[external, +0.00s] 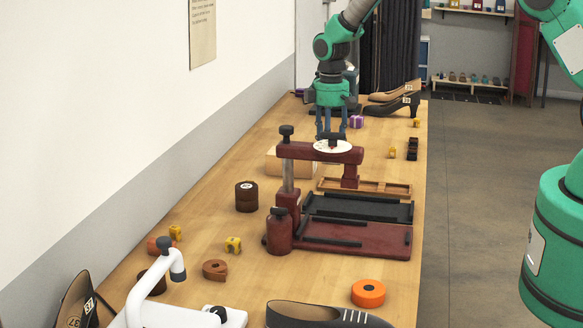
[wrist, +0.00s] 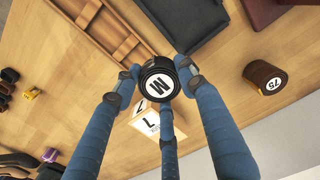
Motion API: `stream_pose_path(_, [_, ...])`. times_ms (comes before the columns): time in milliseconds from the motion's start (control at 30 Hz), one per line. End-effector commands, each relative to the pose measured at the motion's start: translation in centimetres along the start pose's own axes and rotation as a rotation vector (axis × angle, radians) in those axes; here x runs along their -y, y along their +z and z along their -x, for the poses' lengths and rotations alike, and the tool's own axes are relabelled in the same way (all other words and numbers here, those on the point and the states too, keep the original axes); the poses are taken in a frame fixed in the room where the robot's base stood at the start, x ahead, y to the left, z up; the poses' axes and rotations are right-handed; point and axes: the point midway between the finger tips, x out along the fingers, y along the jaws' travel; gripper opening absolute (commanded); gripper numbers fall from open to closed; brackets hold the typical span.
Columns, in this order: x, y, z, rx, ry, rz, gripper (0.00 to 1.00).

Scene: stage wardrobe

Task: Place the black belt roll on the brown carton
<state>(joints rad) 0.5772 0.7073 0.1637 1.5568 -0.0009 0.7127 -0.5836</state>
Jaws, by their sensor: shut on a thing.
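The black belt roll (wrist: 157,83) has a white disc marked M on its face. My gripper (wrist: 158,80) is shut on it, with blue fingers around its sides in the wrist view. The brown carton (wrist: 165,122), a tan box with white letter labels, shows behind and just below the roll in that view, partly hidden by a finger. In the external view my gripper (external: 331,132) points down behind the dark red press, by the carton (external: 289,163). The press hides part of the carton, and I cannot make out the roll there. The gap between roll and carton is unclear.
The dark red press (external: 340,232) stands in front of my gripper. A wooden tray (external: 365,187) and a black tray (external: 357,208) lie beside it. A brown roll (external: 246,197) stands left, and an orange roll (external: 368,292) lies in front. Shoes (external: 392,105) stand at the back.

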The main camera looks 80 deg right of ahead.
Motion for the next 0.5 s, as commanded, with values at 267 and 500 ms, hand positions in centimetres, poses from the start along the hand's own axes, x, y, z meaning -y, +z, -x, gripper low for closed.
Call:
stream_pose_path(267, [-1.2, 2.3, 0.2, 0.0, 0.0, -0.003, 0.13])
stream_pose_path(500, [-1.2, 2.2, 0.1, 0.0, 0.0, -0.002, 0.13])
